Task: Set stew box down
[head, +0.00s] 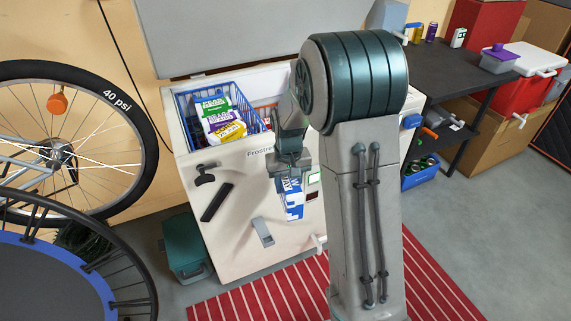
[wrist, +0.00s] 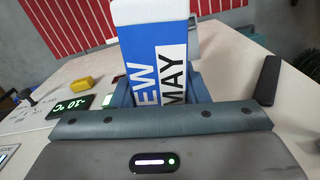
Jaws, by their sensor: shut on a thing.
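The stew box (head: 293,206) is a blue and white carton. My gripper (head: 290,178) is shut on it and holds it in front of the freezer's front wall, below the rim. In the wrist view the box (wrist: 152,55) stands out between the fingers (wrist: 160,92), with the letters "EW" and "MAY" showing. Its upper part in the head view is hidden by my gripper. I cannot tell from these views whether the box touches the freezer front.
The chest freezer (head: 235,220) is open, with a blue basket (head: 187,122) of bags inside. A dark table (head: 455,72) at right holds cans and a purple-lidded container (head: 498,60). A red striped mat (head: 265,302) lies in front. A bicycle wheel (head: 130,150) and trampoline (head: 45,275) stand left.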

